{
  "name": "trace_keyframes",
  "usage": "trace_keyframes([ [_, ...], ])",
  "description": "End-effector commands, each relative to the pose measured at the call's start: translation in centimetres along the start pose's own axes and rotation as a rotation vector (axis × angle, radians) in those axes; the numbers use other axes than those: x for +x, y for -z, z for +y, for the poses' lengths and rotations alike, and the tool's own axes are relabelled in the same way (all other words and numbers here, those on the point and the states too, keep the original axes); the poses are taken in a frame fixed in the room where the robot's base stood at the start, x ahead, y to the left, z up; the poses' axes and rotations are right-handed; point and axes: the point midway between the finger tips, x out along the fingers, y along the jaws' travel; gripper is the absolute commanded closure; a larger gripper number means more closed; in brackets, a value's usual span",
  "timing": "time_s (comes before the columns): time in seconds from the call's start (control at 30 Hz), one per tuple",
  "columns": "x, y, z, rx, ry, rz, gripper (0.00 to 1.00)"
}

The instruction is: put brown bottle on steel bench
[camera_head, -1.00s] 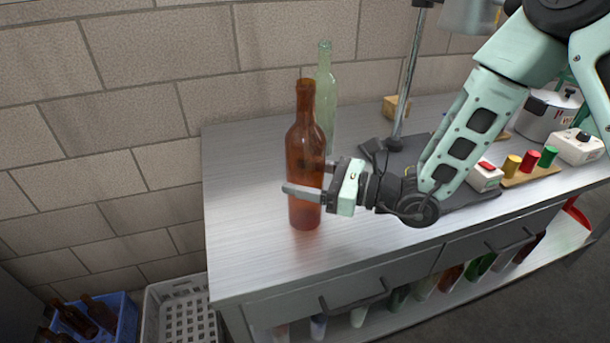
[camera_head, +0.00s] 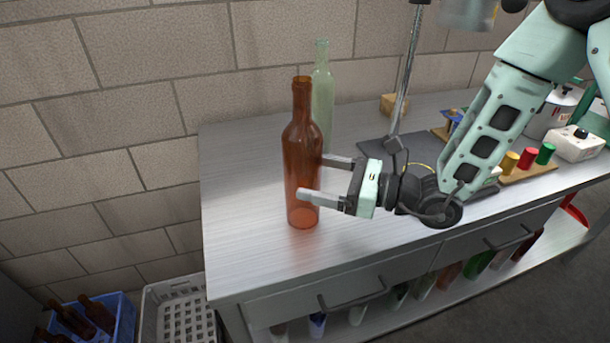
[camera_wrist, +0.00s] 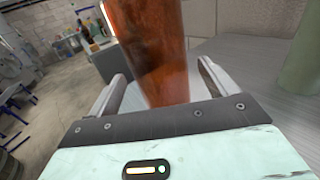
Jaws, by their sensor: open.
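The brown bottle (camera_head: 302,165) stands upright on the left part of the steel bench (camera_head: 250,255). My gripper (camera_head: 312,177) is open, just right of the bottle's lower body, with its fingers pointing left toward it. In the wrist view the brown bottle (camera_wrist: 155,50) rises ahead between my two spread fingers (camera_wrist: 160,85). Its neck and top are out of that view. I cannot tell whether a fingertip touches the glass.
A pale green bottle (camera_head: 322,90) stands close behind the brown one. A stand with a dark base (camera_head: 375,152) is right of it. Red, yellow and green pieces (camera_head: 527,158) sit at the right. A blue crate (camera_head: 122,310) and a white crate (camera_head: 180,305) are on the floor.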

Motion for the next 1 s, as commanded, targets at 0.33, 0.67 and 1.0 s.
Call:
trace_keyframes([
  [0.33, -6.8, 0.1, -0.1, -0.001, 0.003, 0.001, 0.15],
  [0.67, -8.2, -0.2, 0.7, -0.012, -0.029, 0.004, 0.15],
  [1.0, -9.0, -2.1, 17.8, -0.488, -0.861, 0.200, 0.15],
])
